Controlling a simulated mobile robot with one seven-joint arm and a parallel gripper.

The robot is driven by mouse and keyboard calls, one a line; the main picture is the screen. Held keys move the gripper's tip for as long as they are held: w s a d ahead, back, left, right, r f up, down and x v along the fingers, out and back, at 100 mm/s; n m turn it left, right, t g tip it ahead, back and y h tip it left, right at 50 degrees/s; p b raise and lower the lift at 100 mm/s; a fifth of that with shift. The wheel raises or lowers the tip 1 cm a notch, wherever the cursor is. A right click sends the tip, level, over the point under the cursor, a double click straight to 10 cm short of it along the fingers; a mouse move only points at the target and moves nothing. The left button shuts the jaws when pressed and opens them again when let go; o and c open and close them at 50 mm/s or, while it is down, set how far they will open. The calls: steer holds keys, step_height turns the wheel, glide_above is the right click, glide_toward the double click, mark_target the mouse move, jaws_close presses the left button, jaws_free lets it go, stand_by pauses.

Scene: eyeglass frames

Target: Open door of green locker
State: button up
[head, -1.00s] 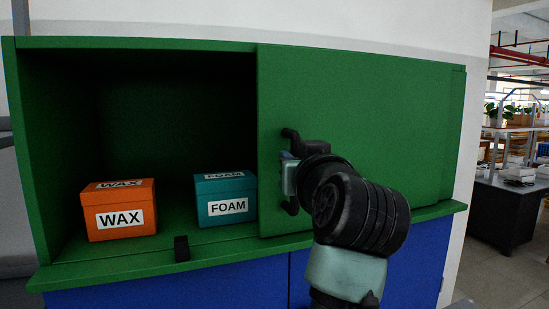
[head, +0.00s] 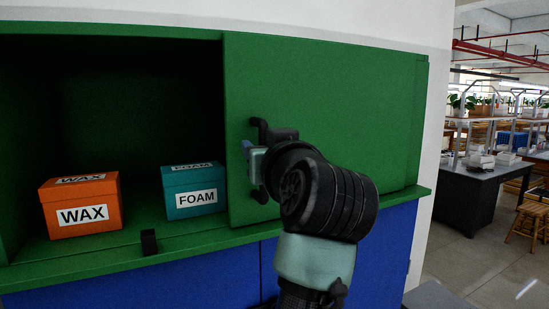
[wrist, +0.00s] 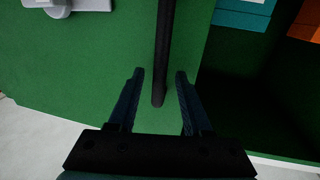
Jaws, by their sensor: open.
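The green locker (head: 110,252) has its left half open and its green sliding door (head: 360,100) over the right half. A black bar handle (head: 262,130) stands near the door's left edge. My gripper (head: 256,165) is at this handle in the head view, partly covering its middle. In the wrist view my gripper (wrist: 160,76) is open, its two dark fingers on either side of the handle bar (wrist: 164,50). A gap shows beside the bar on both sides there.
Inside the open half stand an orange WAX box (head: 80,205) and a teal FOAM box (head: 195,191). A small black block (head: 149,242) sits on the locker's front ledge. Blue cabinet fronts (head: 390,245) lie below. A grey bench (head: 475,190) stands far right.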

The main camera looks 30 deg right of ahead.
steer(key=s+a+b, duration=0.2)
steer(key=s+b, duration=0.2)
steer(key=s, duration=0.7)
steer(key=shift+s+a, duration=0.2)
steer(key=shift+s, duration=0.2)
steer(key=s+a+r+n+t+y, duration=0.1)
steer(key=s+a+r+t, duration=0.1)
steer(key=a+t, duration=0.3)
steer(key=s+a+r+n+t+y, duration=0.1)
steer(key=s+a+r+t+y, duration=0.1)
steer(key=a, duration=1.1)
steer(key=s+r+t, duration=0.1)
steer(key=s+t, duration=0.1)
steer(key=s, duration=0.1)
steer(key=shift+s+a+t, duration=0.25)
steer(key=shift+s+t, duration=0.05)
steer(key=shift+t, duration=0.1)
